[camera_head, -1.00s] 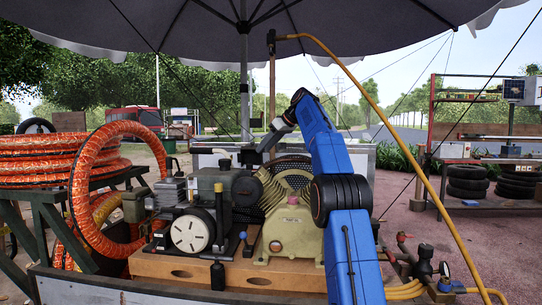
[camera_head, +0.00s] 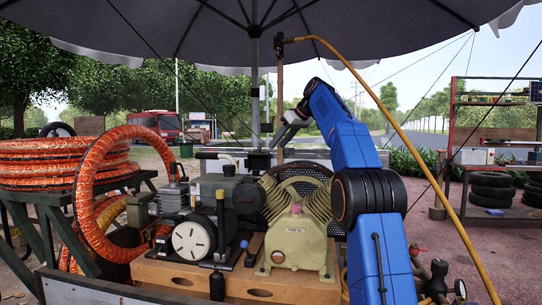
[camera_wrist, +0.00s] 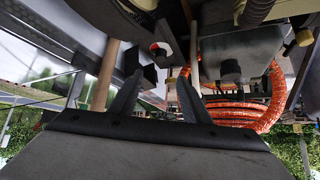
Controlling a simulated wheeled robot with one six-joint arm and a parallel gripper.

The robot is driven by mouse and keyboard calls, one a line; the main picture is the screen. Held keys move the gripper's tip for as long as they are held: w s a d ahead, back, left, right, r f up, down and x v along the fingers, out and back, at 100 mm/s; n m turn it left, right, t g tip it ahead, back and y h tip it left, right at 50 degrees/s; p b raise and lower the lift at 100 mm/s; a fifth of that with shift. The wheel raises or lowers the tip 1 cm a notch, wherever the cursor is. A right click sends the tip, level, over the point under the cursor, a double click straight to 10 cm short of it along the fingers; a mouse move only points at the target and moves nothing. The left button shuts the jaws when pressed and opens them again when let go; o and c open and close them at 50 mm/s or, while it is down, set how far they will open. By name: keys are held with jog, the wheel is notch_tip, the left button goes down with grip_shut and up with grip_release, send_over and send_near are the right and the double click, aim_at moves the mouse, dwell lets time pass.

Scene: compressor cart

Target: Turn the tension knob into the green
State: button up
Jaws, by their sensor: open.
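The compressor cart carries a cream pump (camera_head: 297,240) with a pinkish cap, a grey motor (camera_head: 232,190) and a black belt guard (camera_head: 305,183) behind the pump. My gripper (camera_head: 262,160) is above and behind the motor, partly hidden by dark parts. In the wrist view my gripper (camera_wrist: 161,82) is open, its two dark fingers apart with nothing held between them. Just beyond the fingertips is a small round part with a white and red face (camera_wrist: 157,47) and a dark block. I cannot tell whether this is the tension knob or its gauge. No green mark is clear.
Orange hoses (camera_head: 55,165) are stacked on a green stand at the left. A yellow hose (camera_head: 400,130) arcs down at the right. The umbrella pole (camera_head: 255,90) stands behind the cart. Gauges (camera_head: 440,270) sit at the lower right. Tyres (camera_head: 490,188) lie on a rack beyond.

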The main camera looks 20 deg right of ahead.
aim_at(256, 173)
jog(key=s+a+m+t+h, duration=0.1)
jog(key=s+a+m+h, duration=0.1)
jog(key=a+m+h, duration=0.15)
jog(key=shift+y, duration=0.35)
jog(key=x, duration=1.1)
jog(key=a+x, duration=0.1)
jog(key=x, duration=0.5)
jog(key=shift+w+f, duration=0.1)
jog(key=shift+w, duration=0.15)
jog(key=c, duration=1)
jog(key=shift+d, duration=0.1)
jog(key=shift+c, duration=0.2)
jog(key=shift+d+n+y, duration=0.1)
jog(key=shift+n+y, duration=0.5)
jog(key=shift+n, duration=0.15)
jog(key=shift+n+g+y, duration=0.3)
jog(key=shift+n+y, duration=0.3)
jog(key=shift+n, duration=0.1)
